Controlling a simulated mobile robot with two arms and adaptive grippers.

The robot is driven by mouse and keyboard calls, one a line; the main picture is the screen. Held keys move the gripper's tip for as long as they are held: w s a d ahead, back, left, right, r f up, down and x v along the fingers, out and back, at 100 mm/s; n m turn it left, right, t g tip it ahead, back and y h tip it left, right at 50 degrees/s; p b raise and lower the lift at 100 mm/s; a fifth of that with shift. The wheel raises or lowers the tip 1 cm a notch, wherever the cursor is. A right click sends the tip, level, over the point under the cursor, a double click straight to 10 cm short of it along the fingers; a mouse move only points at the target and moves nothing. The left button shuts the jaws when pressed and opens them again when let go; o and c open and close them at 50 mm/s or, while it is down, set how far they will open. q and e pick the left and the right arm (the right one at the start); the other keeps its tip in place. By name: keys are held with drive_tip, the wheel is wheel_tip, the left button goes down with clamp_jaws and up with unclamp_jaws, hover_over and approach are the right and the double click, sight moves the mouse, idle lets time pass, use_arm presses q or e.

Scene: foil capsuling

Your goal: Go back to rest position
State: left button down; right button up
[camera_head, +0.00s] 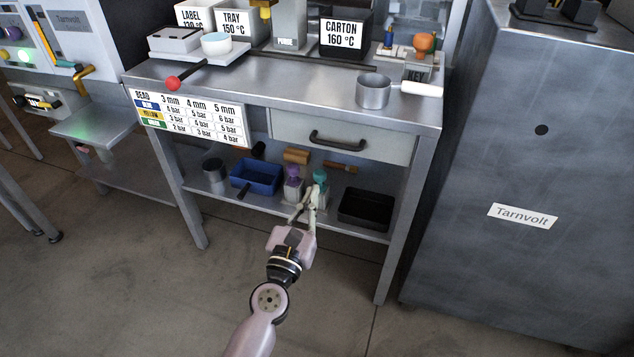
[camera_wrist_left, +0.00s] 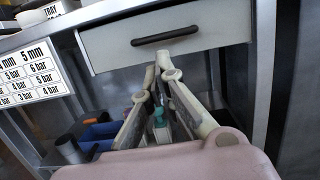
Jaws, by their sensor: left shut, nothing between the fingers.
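My left gripper (camera_head: 312,195) is shut and empty, in front of the workbench's lower shelf in the head view. In the left wrist view its fingers (camera_wrist_left: 160,68) meet at the tips, below the drawer (camera_wrist_left: 165,42) and its dark handle (camera_wrist_left: 164,36). The head view shows the closed drawer (camera_head: 290,130) above and beyond the gripper. My right gripper is not in view.
The steel workbench (camera_head: 300,88) carries a metal cup (camera_head: 373,91) and signs. Its lower shelf holds a blue bin (camera_head: 256,174), spray bottles and a black tray (camera_head: 364,209). A grey cabinet (camera_head: 520,160) stands right. Floor (camera_head: 150,290) in front is clear.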

use_arm(q)
drive_tip(key=shift+s+a+f, duration=0.15)
drive_tip(key=shift+s, duration=0.35)
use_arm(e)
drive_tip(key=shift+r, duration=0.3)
